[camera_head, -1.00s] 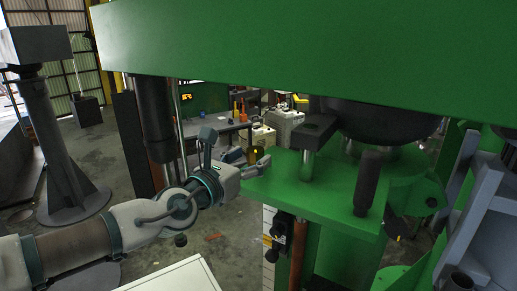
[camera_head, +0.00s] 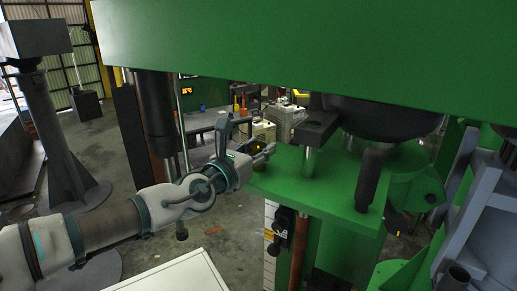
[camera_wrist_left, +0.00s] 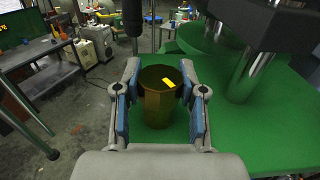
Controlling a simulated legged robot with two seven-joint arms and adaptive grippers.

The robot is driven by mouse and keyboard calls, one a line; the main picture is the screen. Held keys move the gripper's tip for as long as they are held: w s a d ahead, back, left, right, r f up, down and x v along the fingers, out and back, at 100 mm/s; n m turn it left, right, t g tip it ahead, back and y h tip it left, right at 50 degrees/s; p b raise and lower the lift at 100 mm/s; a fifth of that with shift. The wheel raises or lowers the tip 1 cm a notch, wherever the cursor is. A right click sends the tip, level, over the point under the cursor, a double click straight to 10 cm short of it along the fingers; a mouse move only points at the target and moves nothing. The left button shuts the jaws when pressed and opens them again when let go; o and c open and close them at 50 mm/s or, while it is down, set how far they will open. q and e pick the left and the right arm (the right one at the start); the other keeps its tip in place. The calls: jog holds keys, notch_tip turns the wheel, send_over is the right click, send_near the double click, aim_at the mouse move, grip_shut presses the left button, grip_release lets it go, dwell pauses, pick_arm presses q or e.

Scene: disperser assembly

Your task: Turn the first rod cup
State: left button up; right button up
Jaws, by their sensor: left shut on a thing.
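The rod cup (camera_wrist_left: 158,106) is a brass-coloured, round cup with a yellow mark, seen in the left wrist view. It stands upright between the blue-padded fingers of my left gripper (camera_wrist_left: 160,98), which is shut on it from both sides. In the head view my left gripper (camera_head: 266,154) is at the left edge of the green machine plate (camera_head: 315,190), and the cup is mostly hidden there. The cup's lower end is not clearly visible. My right gripper is not in view.
A steel rod under a dark block (camera_head: 318,127) and a dark upright pin (camera_head: 370,180) stand on the plate. The green beam (camera_head: 320,45) spans above. A dark cylinder (camera_head: 155,115) hangs left of my gripper. A white surface (camera_head: 180,275) lies below.

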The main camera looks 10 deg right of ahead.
pick_arm(q)
jog(key=shift+m+g+h, duration=0.3)
jog(key=shift+g, duration=0.1)
jog(key=shift+w+a+f+m+g+h, duration=0.1)
jog(key=shift+m+g+h, duration=0.85)
jog(key=shift+g, duration=0.25)
jog(key=shift+m+g+h+p, duration=0.4)
jog(key=shift+m+g+h, duration=0.35)
jog(key=shift+g, duration=0.45)
jog(key=m+g+p, duration=0.2)
jog(key=m+g+h+p, duration=0.1)
jog(key=g+p, duration=0.1)
jog(key=g, duration=0.1)
jog(key=m+g+p, duration=0.2)
jog(key=g, duration=0.1)
jog(key=shift+r+m, duration=0.3)
jog(key=shift+r, duration=0.05)
jog(key=shift+f+m+g+p, duration=0.1)
jog(key=shift+m+g+p, duration=0.6)
jog(key=shift+g, duration=0.4)
jog(key=shift+f+m+g, duration=0.1)
jog(key=shift+m+g, duration=0.6)
jog(key=shift+g, duration=0.4)
jog(key=shift+p, duration=0.3)
